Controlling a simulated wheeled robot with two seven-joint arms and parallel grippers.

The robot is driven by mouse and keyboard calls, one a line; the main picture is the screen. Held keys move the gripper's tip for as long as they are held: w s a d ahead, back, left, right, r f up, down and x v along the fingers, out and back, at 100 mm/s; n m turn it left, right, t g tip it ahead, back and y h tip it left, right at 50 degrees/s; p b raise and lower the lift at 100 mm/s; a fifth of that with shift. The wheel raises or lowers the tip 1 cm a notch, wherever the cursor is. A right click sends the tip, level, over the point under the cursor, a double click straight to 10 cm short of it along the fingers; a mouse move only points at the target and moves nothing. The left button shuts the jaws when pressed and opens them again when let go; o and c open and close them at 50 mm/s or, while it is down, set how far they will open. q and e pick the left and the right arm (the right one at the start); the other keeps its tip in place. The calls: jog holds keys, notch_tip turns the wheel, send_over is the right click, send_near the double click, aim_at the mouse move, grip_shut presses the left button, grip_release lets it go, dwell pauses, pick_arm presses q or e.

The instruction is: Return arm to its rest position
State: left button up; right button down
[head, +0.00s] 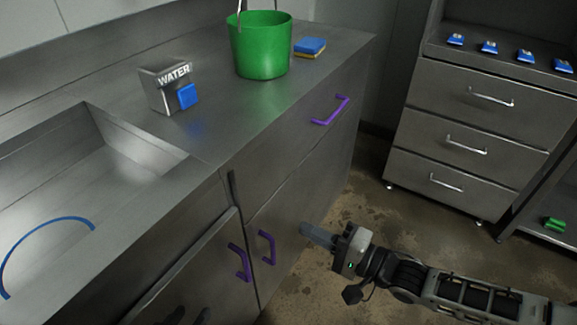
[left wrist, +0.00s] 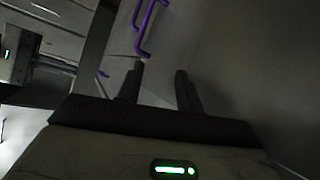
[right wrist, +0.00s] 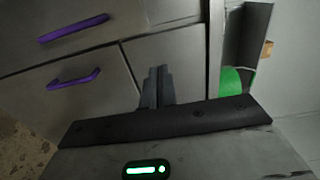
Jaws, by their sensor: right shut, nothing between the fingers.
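My right gripper (head: 318,236) reaches in from the lower right in the head view, in front of the steel cabinet (head: 300,185). Its fingers are together and empty; they also show in the right wrist view (right wrist: 157,84). My left gripper (left wrist: 160,88) shows in the left wrist view with its fingers apart and nothing between them. A purple handle (left wrist: 147,25) is beyond its fingertips. In the head view, two dark finger-like tips show at the bottom edge by the left cabinet door; I cannot tell whether they are my left gripper.
The lower doors have purple handles (head: 239,262) and (head: 267,247); the left door appears ajar. A drawer handle (head: 331,110) is higher. The counter holds a green bucket (head: 263,50), sponge (head: 310,46) and WATER box (head: 156,92). A drawer unit (head: 470,125) stands right, with floor between.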

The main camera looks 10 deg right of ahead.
jog(key=s+a+n+t+h+p, duration=0.1)
jog(key=s+a+n+h+p, duration=0.15)
jog(key=s+a+n, duration=0.3)
jog(key=s+d+f+n+g+h, duration=0.2)
jog(key=s+d+f+n+h, duration=0.1)
jog(key=s+d+n+h, duration=0.2)
jog(key=s+d+h, duration=0.1)
jog(key=d+h, duration=0.1)
jog(key=d, duration=0.1)
jog(key=shift+s+d+f+h, duration=0.2)
jog(key=shift+d+h, duration=0.15)
